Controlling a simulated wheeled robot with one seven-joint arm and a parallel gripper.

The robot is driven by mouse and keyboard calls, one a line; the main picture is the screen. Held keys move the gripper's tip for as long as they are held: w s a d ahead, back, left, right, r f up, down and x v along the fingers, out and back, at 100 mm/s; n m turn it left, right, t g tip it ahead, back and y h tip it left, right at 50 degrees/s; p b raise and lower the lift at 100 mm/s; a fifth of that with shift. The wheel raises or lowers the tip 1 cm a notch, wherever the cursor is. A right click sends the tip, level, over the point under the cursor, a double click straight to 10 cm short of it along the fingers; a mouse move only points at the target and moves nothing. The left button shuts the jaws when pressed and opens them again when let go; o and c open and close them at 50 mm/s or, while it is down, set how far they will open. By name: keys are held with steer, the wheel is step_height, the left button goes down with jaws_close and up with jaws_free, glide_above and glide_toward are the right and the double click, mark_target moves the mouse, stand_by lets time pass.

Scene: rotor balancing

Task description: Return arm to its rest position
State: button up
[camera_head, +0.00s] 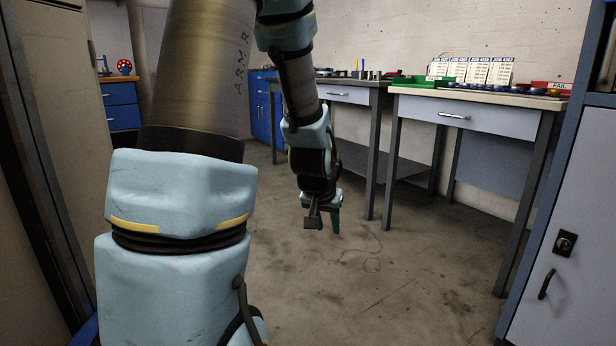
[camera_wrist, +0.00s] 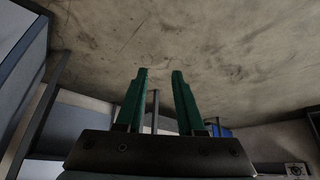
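My arm fills the left and middle of the head view, with its far links hanging down in front of the workbenches. My gripper (camera_head: 326,228) points down over the bare floor, left of the nearer bench's legs. In the wrist view my gripper (camera_wrist: 160,72) shows two green fingers standing apart with nothing between them. It is open and empty, and touches nothing that I can see.
A workbench (camera_head: 470,97) with a drawer stands at the right, holding a green tray (camera_head: 425,81), job cards (camera_head: 470,70) and a red FAIL bin (camera_head: 551,88). Another bench (camera_head: 345,82) stands behind. A grey cabinet (camera_head: 572,240) is at the right edge. The floor (camera_head: 400,280) between is clear.

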steer(key=s+a+r+n+g+y+p, duration=0.2)
steer(key=s+a+r+n+g, duration=0.15)
steer(key=s+a, duration=0.9)
step_height(320, 180, up, 38)
steer(key=d+p, duration=0.1)
steer(key=p, duration=3.6)
steer(key=shift+s+f, duration=0.2)
steer(key=shift+s, duration=0.1)
steer(key=shift+d+m, duration=0.1)
steer(key=shift+m, duration=0.15)
